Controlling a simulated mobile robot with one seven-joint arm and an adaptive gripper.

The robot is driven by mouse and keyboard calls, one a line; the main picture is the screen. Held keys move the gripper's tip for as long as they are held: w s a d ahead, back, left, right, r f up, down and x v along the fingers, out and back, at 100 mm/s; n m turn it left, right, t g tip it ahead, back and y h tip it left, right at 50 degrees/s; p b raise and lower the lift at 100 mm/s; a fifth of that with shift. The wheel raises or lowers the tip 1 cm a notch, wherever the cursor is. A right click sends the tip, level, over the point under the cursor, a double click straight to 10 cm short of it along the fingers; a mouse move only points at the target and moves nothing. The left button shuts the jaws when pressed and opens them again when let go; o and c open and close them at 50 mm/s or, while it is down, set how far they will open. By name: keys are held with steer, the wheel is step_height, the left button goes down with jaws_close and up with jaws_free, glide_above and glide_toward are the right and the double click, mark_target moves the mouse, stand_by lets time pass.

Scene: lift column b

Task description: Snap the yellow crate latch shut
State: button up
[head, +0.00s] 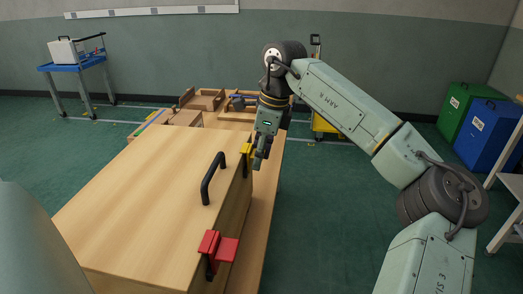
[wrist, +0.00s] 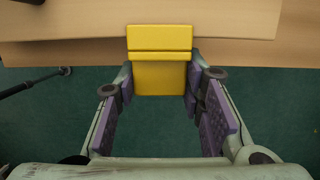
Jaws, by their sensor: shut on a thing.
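The yellow latch (head: 245,149) is on the right side of the wooden crate (head: 150,180), toward its far end. In the wrist view it shows as a yellow block (wrist: 160,38) at the crate edge, with a yellow flap (wrist: 160,72) sticking out toward me. My gripper (head: 259,158) is at the latch, and in the wrist view its purple-padded fingers (wrist: 160,84) are shut on the flap, one on each side. In the head view the gripper partly hides the latch. A red latch (head: 210,243) sits at the crate's near end, its flap sticking out to the right.
A black handle (head: 211,178) rises from the crate lid between the latches. Wooden parts (head: 203,100) lie on the bench behind the crate. A green bin (head: 458,104) and a blue bin (head: 488,128) stand at the right. The floor right of the bench is clear.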

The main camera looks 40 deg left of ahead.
steer(key=shift+s+f, duration=0.1)
stand_by(0.3)
steer(key=o, duration=1.2)
steer(key=shift+c, duration=0.2)
steer(key=v, duration=1.2)
